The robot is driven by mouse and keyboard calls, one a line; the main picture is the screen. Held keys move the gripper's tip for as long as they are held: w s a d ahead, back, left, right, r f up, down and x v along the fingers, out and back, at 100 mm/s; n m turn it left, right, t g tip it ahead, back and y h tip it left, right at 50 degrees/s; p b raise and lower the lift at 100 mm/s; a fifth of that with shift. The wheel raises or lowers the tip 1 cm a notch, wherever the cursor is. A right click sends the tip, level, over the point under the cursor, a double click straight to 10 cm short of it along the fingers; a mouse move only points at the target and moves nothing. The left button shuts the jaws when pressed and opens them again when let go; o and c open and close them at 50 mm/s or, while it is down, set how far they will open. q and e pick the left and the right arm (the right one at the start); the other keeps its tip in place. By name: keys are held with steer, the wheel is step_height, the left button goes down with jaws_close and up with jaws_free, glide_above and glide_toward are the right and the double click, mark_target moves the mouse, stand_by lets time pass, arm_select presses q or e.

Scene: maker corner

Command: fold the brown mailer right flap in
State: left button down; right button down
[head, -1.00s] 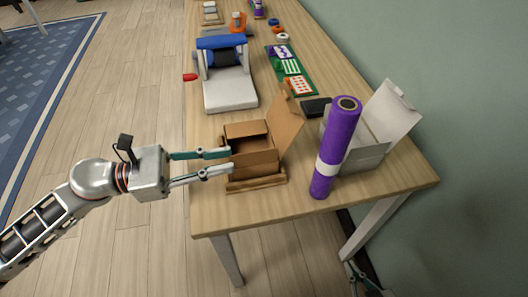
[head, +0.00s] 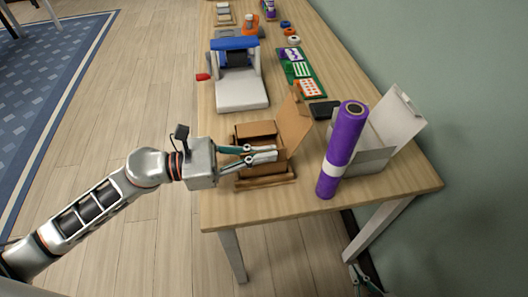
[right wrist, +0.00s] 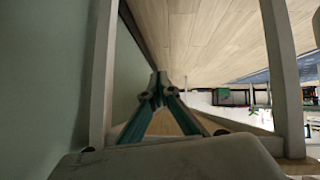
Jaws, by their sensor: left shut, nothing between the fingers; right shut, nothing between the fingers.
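The brown mailer (head: 257,183) sits open near the table's front end, with its lid (head: 293,122) standing up on the right side. Brown panels show inside and along its near edge; I cannot tell exactly how each flap is angled. My left gripper (head: 276,152) reaches in from the left, shut and empty, its fingers over the mailer's near part and hiding some of it. My right gripper (head: 367,284) is low beside the table, far below the mailer. It is shut and empty in the right wrist view (right wrist: 160,84).
A purple roll with a white band (head: 342,150) stands right of the mailer. A white mailer (head: 398,117) with its lid up is behind it. A dark flat item (head: 324,110), a white and blue machine (head: 241,90) and a green mat (head: 316,91) lie farther back.

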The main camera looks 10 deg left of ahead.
arm_select(q)
steer(key=shift+w, duration=0.1)
stand_by(0.3)
steer(key=shift+w+a+r+n+p, duration=0.15)
steer(key=shift+n+p, duration=0.15)
steer(key=shift+n, duration=0.4)
steer(key=shift+w+n+p, duration=0.25)
steer(key=shift+n+p, duration=0.05)
steer(key=shift+n, duration=0.4)
steer(key=shift+w+a+n+p, duration=0.1)
steer(key=shift+w+n+p, duration=0.25)
steer(key=shift+n, duration=0.65)
steer(key=shift+w+a+f+n, duration=0.15)
steer(key=shift+f+n, duration=0.15)
steer(key=shift+n, duration=0.5)
steer(key=shift+f+p, duration=0.1)
steer(key=shift+p, duration=0.2)
steer(key=shift+n, duration=0.3)
